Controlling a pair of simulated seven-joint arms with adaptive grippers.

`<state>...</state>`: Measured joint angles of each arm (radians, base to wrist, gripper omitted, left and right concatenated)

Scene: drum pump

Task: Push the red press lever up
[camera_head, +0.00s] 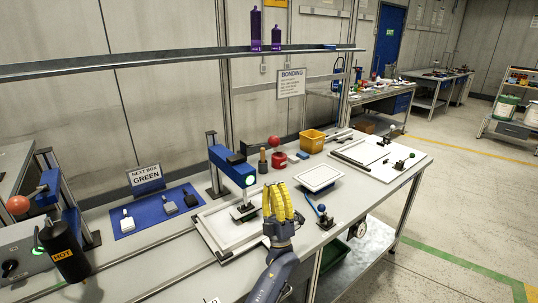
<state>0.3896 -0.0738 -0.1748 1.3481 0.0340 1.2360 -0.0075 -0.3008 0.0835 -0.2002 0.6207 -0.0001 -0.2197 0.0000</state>
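A blue press (232,165) stands on the bench left of centre, with a lit round spot on its front end. A red ball knob (273,141) shows just right of its head; I cannot tell whether it belongs to the press lever. Another red ball knob (18,205) shows at the far left, by a second blue press (50,187). My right gripper is not in view.
A white-topped tray (318,178), a yellow bin (312,140) and a small blue-knobbed lever (321,208) lie right of my gripper. A blue mat (150,216) with small blocks and a black cylinder marked HOT (66,252) are on the left. A shelf (150,62) spans above.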

